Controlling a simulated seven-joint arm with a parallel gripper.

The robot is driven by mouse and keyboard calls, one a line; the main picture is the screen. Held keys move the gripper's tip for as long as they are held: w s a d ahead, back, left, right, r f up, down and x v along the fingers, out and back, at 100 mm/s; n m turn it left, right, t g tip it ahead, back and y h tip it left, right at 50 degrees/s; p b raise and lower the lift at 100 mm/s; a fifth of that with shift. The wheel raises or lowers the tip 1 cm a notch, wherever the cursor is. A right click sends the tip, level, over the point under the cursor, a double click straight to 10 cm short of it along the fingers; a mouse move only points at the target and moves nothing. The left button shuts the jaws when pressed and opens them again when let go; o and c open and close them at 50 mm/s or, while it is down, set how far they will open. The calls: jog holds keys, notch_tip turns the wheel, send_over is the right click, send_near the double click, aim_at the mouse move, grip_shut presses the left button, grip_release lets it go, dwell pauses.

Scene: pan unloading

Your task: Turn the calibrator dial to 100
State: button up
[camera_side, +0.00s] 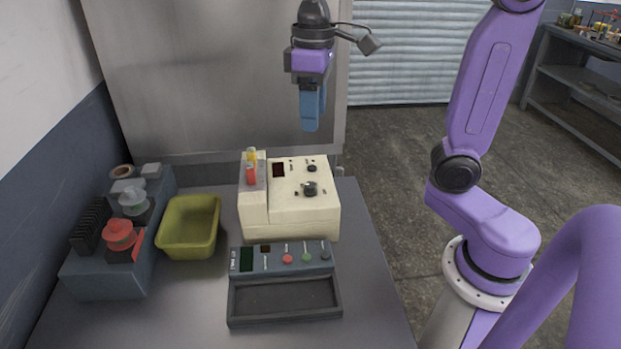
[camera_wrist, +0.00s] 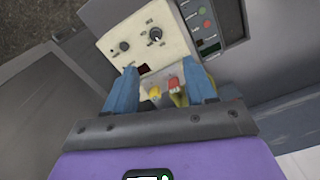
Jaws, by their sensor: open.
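The calibrator (camera_side: 305,210) is a cream box on the table, with a dark display and knobs on its top panel. Its larger dial (camera_side: 310,188) is black and sits right of the middle; the dial also shows in the wrist view (camera_wrist: 155,35). A smaller black knob (camera_side: 311,168) lies behind it. The number the dial points at is too small to read. My gripper (camera_side: 311,128) hangs above and behind the calibrator, clear of it, with blue fingers pointing down. In the wrist view the fingers (camera_wrist: 163,88) are spread apart with nothing held between them.
Red and yellow parts (camera_side: 251,168) stand on the calibrator's left side. A grey control panel with a tray (camera_side: 285,318) lies in front. A yellow bin (camera_side: 188,250) and a dark rack (camera_side: 105,285) are to the left. A metal panel (camera_side: 200,80) stands behind.

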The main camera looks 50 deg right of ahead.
aim_at(311, 185)
jog(key=shift+m, duration=0.3)
jog(key=f, duration=1.1)
jog(key=w+f, duration=0.1)
jog(key=f, duration=0.4)
jog(key=shift+d+f, duration=0.2)
jog(key=shift+d, duration=0.1)
grip_shut()
